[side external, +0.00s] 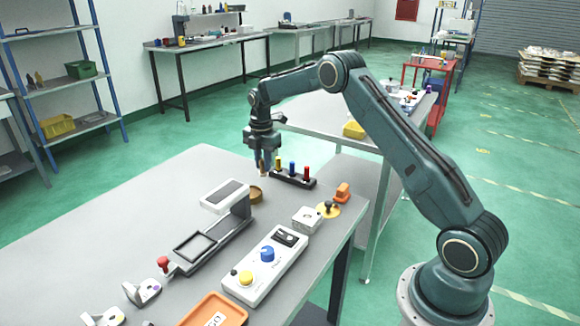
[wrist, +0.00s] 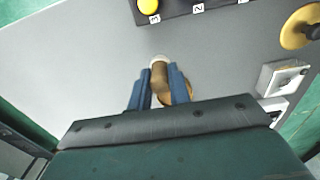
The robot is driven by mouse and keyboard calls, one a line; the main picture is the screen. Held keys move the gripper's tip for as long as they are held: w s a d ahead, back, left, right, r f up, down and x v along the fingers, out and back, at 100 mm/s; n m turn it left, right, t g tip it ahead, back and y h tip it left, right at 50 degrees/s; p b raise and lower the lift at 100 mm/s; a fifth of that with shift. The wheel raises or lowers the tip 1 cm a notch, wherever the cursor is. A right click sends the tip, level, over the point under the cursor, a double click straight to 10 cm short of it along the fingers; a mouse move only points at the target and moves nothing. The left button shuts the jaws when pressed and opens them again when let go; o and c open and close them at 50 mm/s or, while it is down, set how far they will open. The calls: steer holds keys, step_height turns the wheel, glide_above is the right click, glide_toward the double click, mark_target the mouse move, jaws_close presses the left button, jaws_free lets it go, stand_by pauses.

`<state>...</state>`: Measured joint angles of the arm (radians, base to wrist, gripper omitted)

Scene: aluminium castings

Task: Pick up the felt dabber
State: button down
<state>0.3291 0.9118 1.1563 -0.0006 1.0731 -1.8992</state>
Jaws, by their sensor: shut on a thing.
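The felt dabber is a brown cylinder with a pale, whitish end; it shows in the wrist view (wrist: 160,73) between the two blue fingers of my gripper (wrist: 162,80). My gripper is shut on it. In the side view my gripper (side external: 264,164) points down near the table's far edge, left of the black rack. Only a small tan bit of the dabber (side external: 263,174) shows below the fingers there. It appears to be above the table top, though the exact gap is hard to tell.
A round brown dish (side external: 255,194) sits just below my gripper. A black numbered rack (side external: 302,182) with yellow, blue and red pegs stands to its right. A grey press-like device (side external: 212,236) and a white control box (side external: 262,270) lie nearer. The table's left side is clear.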

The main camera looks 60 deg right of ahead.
step_height(320, 180, up, 16)
steer(key=shift+r, duration=0.2)
stand_by(1.2)
steer(key=s+a+f, duration=0.1)
steer(key=a+f, duration=0.6)
steer(key=f, duration=0.4)
steer(key=shift+a+f, duration=0.2)
steer(key=shift+a, duration=0.2)
steer(key=shift+f, duration=0.2)
steer(key=shift+f, duration=2.8)
steer(key=shift+f, duration=0.55)
steer(key=shift+r, duration=0.15)
step_height(320, 180, up, 7)
stand_by(0.9)
